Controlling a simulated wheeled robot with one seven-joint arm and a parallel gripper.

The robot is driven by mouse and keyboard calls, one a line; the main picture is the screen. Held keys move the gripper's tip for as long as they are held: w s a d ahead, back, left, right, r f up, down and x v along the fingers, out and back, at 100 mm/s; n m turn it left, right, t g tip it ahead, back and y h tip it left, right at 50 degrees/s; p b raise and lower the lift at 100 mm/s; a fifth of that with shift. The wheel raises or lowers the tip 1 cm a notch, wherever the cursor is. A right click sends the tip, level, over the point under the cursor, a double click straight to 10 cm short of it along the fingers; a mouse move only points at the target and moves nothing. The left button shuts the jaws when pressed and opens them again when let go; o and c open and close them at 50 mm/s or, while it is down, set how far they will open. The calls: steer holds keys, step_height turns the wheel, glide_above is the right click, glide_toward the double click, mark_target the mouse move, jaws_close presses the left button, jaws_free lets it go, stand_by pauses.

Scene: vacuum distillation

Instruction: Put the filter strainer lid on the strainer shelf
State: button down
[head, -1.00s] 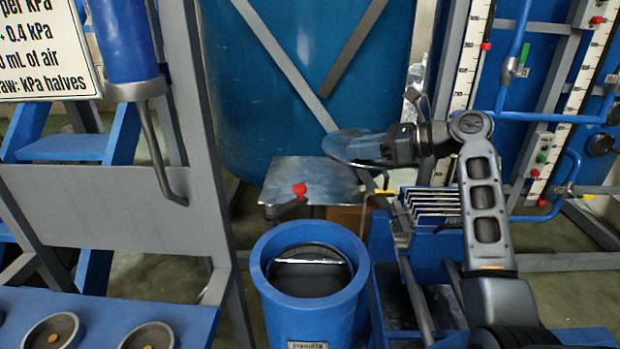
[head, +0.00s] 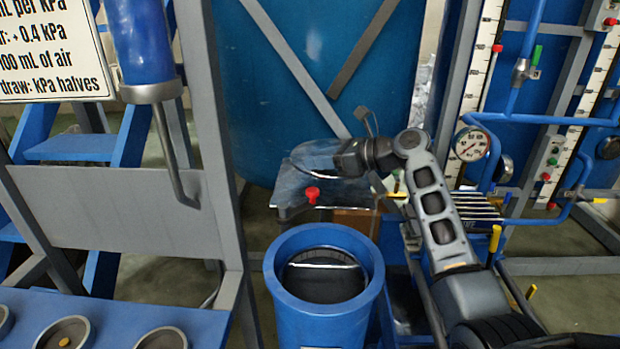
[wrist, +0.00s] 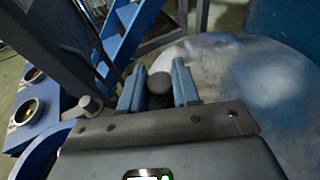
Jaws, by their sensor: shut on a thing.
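The filter strainer lid is a round metal disc (head: 308,155), which also fills the right of the wrist view (wrist: 235,75). My gripper (head: 345,158) is shut on its dark round knob; the knob (wrist: 158,83) sits between the two blue fingers in the wrist view. The lid appears held above a grey metal plate (head: 340,192), likely the strainer shelf, and overlaps it in the head view. The gap between them cannot be judged. The blue strainer (head: 325,315) stands in front, its round mouth open.
A red knob (head: 312,194) stands at the plate's front edge. A grey frame post (head: 205,130) rises to the left, with a blue bench (head: 110,315) holding round dials. A rack of thin plates (head: 478,206) and a gauge (head: 471,144) are to the right.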

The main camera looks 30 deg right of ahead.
steer(key=shift+w+a+f, duration=0.65)
steer(key=shift+w+a, duration=0.15)
steer(key=shift+a, duration=0.15)
steer(key=shift+f, duration=2.05)
steer(key=c, duration=1.1)
jaws_free()
steer(key=shift+s+d+r+p, duration=0.3)
steer(key=shift+s+p, duration=0.15)
steer(key=shift+p, duration=0.25)
steer(key=p+v, duration=0.5)
steer(key=v, duration=0.5)
steer(key=shift+s+d+p, duration=0.15)
steer(key=shift+s+p, duration=0.2)
steer(key=shift+p, duration=0.05)
